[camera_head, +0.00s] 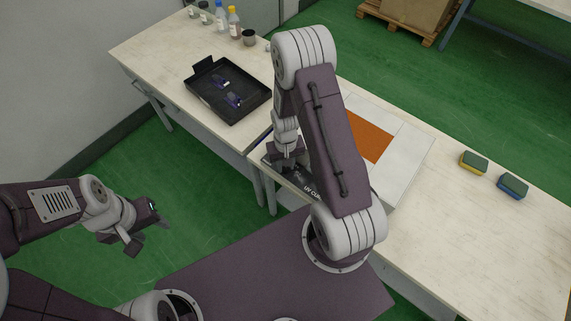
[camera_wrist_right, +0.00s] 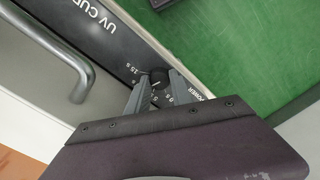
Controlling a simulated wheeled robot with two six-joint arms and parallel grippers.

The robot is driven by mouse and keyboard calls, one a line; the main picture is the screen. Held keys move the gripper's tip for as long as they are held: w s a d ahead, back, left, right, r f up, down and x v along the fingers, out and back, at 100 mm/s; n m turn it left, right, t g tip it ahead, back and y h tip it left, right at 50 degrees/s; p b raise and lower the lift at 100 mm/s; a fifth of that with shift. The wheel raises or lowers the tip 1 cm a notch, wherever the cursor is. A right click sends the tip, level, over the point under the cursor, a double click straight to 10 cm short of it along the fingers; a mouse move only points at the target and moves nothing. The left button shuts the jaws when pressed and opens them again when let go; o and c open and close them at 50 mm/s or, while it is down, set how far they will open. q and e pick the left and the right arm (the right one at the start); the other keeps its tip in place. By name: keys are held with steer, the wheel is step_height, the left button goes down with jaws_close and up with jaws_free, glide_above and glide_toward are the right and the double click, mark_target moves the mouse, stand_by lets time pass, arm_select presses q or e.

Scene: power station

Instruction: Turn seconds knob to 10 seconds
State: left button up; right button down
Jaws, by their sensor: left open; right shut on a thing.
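The black seconds knob (camera_wrist_right: 158,77) is on the dark panel (camera_wrist_right: 110,48) of the UV curing unit, with white markings around it; "15 s" is readable to its upper left, other marks are partly covered. A short light line shows on the knob, pointing roughly toward the lower left of the view; its exact setting is unclear. My right gripper (camera_wrist_right: 157,88) is shut on the knob, one finger on each side. In the head view the right gripper (camera_head: 285,165) is over the panel (camera_head: 311,189) and hides the knob. My left gripper (camera_head: 143,232) is open and empty above the floor.
A metal handle (camera_wrist_right: 80,75) is close to the panel. A black tray (camera_head: 228,100) with small dark-blue items is on the left table. Bottles (camera_head: 220,17) and a dark cup (camera_head: 249,37) stand behind it. Two sponges (camera_head: 473,163) (camera_head: 513,185) lie on the clear right table.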

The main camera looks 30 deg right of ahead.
steer(key=c, duration=1.1)
jaws_free()
steer(key=shift+c, duration=0.2)
step_height(320, 180, up, 9)
steer(key=shift+r, duration=0.1)
